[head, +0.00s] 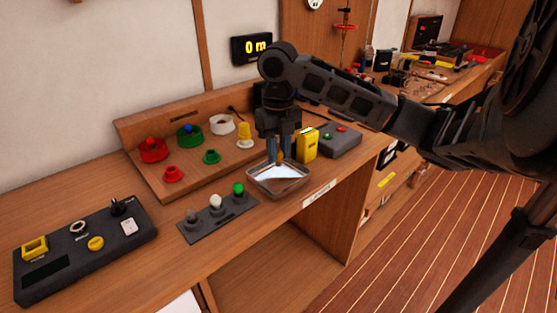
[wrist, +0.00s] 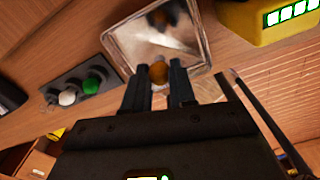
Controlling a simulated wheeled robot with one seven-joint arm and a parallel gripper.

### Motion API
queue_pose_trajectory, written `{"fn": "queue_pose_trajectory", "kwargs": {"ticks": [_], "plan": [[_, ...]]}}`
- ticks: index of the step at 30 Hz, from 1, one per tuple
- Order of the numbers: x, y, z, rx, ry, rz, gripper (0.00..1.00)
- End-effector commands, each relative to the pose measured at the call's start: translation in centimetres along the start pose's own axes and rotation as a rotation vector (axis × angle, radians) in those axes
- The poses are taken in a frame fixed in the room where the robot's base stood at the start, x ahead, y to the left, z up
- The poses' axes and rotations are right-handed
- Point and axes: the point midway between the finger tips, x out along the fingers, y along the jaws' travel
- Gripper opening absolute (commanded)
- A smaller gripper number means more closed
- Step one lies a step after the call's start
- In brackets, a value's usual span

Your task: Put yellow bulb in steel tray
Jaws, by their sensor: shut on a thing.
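The steel tray (head: 296,190) is a shallow, shiny tray near the front edge of the bench. My gripper (head: 279,158) points down over it in the head view. In the wrist view my gripper (wrist: 160,77) is shut on a small round amber-yellow bulb (wrist: 158,73). The bulb is between the fingertips, with the steel tray (wrist: 116,42) beyond it. A reflection shows in the tray's shiny floor. I cannot tell the exact height of the bulb above the tray floor.
A dark strip (head: 221,220) with grey, white and green bulbs lies left of the tray. A yellow box (head: 307,143) stands close to its right. A wooden rack with coloured spools (head: 190,137) is behind. A black control panel (head: 85,248) is at the left.

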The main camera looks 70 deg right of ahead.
Motion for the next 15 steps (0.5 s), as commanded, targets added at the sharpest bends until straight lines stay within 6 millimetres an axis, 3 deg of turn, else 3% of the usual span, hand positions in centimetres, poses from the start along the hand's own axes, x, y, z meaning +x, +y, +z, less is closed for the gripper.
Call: {"fn": "queue_pose_trajectory", "kwargs": {"ticks": [9, 15], "plan": [[3.7, -0.1, 0.0, 0.001, 0.002, 0.000, 0.00], [3.8, 0.0, 0.0, 0.000, 0.000, 0.000, 0.00]]}}
